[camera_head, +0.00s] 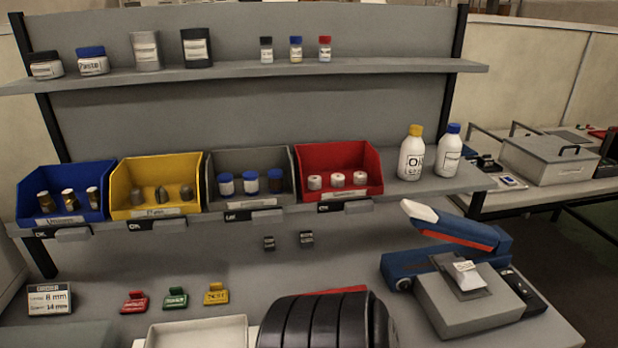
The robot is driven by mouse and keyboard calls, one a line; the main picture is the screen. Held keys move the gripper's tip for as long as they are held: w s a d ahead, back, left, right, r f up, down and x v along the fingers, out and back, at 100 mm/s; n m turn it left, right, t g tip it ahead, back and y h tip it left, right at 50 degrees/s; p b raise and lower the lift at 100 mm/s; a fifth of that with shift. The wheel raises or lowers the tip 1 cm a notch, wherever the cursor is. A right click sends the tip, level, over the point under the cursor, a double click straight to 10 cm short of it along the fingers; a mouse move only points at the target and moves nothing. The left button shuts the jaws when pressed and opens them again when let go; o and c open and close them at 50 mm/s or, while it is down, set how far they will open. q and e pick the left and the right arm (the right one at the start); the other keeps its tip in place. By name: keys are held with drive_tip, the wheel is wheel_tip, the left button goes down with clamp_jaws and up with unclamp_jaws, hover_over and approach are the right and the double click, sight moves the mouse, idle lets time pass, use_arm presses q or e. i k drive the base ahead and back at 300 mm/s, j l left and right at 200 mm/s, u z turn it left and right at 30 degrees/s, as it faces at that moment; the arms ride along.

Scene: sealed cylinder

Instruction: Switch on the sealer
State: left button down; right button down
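What looks like the sealer (405,262) stands at the right of the bench. It is a blue device with its arm (460,230) raised; the arm has a red strip and a white tip (419,210). A grey block (465,312) sits in front of it and bears a dark plate with a small white-labelled item (466,275). A black part (524,291) shows at the block's right side; I cannot make out a switch or its state.
A black ribbed, rounded object (318,325) fills the bottom middle, beside a white tray (198,334). Blue (65,176), yellow (128,170), grey (222,163) and red (345,152) bins line the lower shelf, with two white bottles (411,155) (448,152). Small clips (216,294) lie left.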

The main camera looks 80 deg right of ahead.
sight(519, 285)
drive_tip(key=z, duration=3.95)
